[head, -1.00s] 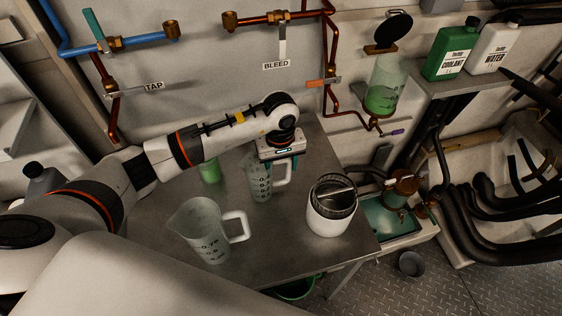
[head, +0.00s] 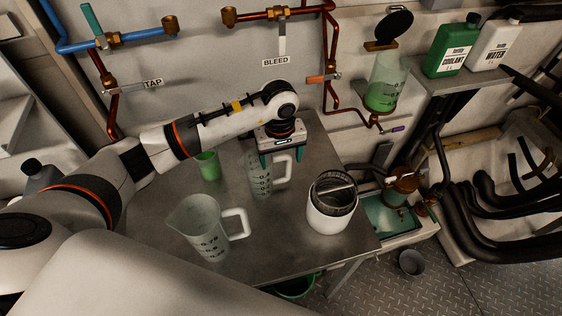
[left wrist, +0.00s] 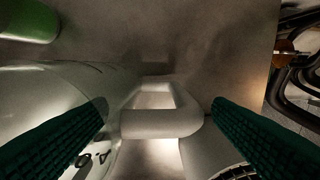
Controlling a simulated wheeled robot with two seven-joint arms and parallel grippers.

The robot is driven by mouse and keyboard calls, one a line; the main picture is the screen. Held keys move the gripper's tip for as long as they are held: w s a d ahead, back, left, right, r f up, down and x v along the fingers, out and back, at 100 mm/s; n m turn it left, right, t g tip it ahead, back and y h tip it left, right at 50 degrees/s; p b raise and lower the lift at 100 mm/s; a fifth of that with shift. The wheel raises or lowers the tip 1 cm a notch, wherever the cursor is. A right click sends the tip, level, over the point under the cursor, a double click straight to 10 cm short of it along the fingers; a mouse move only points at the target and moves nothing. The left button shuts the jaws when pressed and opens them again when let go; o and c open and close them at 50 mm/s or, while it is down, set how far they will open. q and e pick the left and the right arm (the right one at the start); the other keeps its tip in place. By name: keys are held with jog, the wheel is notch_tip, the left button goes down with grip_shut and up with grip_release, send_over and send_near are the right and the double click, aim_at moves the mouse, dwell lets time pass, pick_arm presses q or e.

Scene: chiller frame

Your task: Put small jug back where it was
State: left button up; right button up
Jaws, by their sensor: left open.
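The small jug (head: 260,176), clear with dark scale marks, stands upright on the grey metal table (head: 290,245). Its handle is on the right. My left gripper (head: 282,157) is above and at the handle, with its teal fingers apart. In the left wrist view, the jug's pale handle (left wrist: 162,124) lies between the two open dark green fingers (left wrist: 158,106), with a gap on each side. The jug's clear body (left wrist: 60,95) is at the left there, partly hidden by a finger. My right gripper is not in view.
The wall with pipes is behind.

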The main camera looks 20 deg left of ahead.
pick_arm(q)
notch_tip(320, 180, up, 9)
jog(key=b, duration=0.2)
jog(key=shift+a+r+b, duration=0.1)
jog(key=shift+r+b, duration=0.05)
jog(key=shift+b, duration=0.15)
jog(key=shift+s+r, duration=0.1)
jog(key=shift+r, duration=0.25)
